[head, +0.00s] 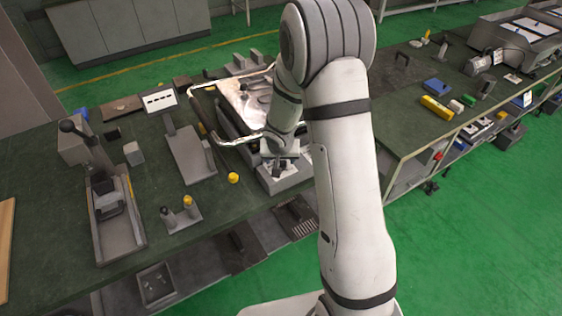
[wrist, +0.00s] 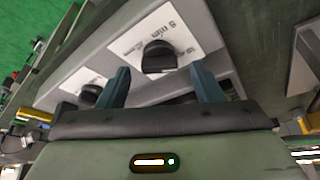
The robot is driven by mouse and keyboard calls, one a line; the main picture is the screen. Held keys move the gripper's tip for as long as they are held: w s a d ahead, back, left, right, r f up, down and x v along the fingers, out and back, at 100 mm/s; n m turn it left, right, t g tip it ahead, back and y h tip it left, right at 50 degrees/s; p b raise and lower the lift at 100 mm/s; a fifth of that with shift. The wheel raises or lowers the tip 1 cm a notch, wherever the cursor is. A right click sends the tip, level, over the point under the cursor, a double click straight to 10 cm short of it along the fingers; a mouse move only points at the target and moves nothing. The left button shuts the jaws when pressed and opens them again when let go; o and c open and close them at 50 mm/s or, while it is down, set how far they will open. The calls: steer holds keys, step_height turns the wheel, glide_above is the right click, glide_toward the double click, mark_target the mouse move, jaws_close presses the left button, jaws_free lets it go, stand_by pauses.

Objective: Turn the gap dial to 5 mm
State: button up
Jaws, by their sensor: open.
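In the wrist view a black dial knob (wrist: 158,57) stands on a white label plate (wrist: 183,26) on a grey sloped panel (wrist: 218,62). The plate's print includes "mm", but it is turned over and its number is hard to read. A second black dial (wrist: 90,94) sits to the left, partly behind my left finger. Which one is the gap dial is not clear from the print. My gripper (wrist: 160,69) is open, with its two fingertips apart on either side of the first knob. In the head view my gripper (head: 279,158) is over the grey control box (head: 290,180), and the dials are hidden.
A machine with a shiny top and bent rail (head: 245,105) stands just behind my gripper. A yellow button (head: 233,178) and a small stand with pegs (head: 180,217) are to the left. A lever press (head: 115,215) stands farther left. Green bench top is bare between them.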

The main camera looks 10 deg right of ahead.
steer(key=shift+w+f, duration=0.2)
steer(key=shift+f, duration=0.4)
steer(key=c, duration=1)
